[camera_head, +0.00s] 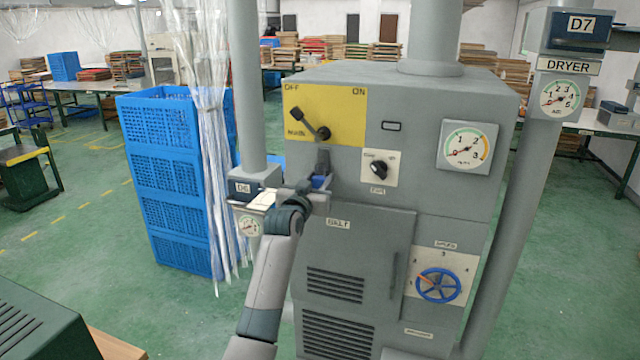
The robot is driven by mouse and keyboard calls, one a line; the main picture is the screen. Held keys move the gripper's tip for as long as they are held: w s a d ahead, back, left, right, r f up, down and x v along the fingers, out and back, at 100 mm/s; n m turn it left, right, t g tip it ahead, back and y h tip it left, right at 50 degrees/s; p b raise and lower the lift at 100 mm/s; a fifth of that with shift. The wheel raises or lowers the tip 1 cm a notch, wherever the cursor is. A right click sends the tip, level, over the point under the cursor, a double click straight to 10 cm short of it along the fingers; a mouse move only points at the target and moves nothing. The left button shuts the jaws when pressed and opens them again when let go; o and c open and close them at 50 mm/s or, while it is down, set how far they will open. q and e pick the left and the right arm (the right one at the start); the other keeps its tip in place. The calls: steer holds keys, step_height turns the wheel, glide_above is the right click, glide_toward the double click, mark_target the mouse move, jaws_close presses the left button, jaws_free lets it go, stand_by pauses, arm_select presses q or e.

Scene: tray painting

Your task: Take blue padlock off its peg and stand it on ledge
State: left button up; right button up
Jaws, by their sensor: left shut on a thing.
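The blue padlock (319,181) shows only as a small blue patch at the left front edge of the grey machine, below the yellow panel. My left gripper (316,188) is shut on it and covers most of it. I cannot tell whether the padlock still hangs on its peg; the peg is not clearly visible. My right gripper is not in view.
The grey machine (368,260) carries a lever (311,124), a black knob (378,170), a gauge (467,147) and a blue handwheel (438,285). Blue crates (165,190) and a clear plastic curtain (208,130) stand left. A pipe (505,215) rises at right. Green floor is open at left.

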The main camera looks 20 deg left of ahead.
arm_select(q)
steer(key=shift+r, duration=0.15)
steer(key=shift+r+b, duration=0.45)
steer(key=shift+b, duration=0.15)
steer(key=shift+s, duration=0.25)
steer(key=s+b, duration=0.6)
steer(key=s, duration=1.1)
steer(key=shift+s+a+r, duration=0.2)
steer(key=shift+s+a, duration=0.1)
steer(key=shift+a, duration=0.05)
steer(key=shift+r+p, duration=0.7)
steer(key=shift+p, duration=0.05)
steer(key=shift+s, duration=0.1)
steer(key=shift+s+a+r+p, duration=0.1)
steer(key=shift+s+p, duration=1.3)
steer(key=shift+s, duration=1.15)
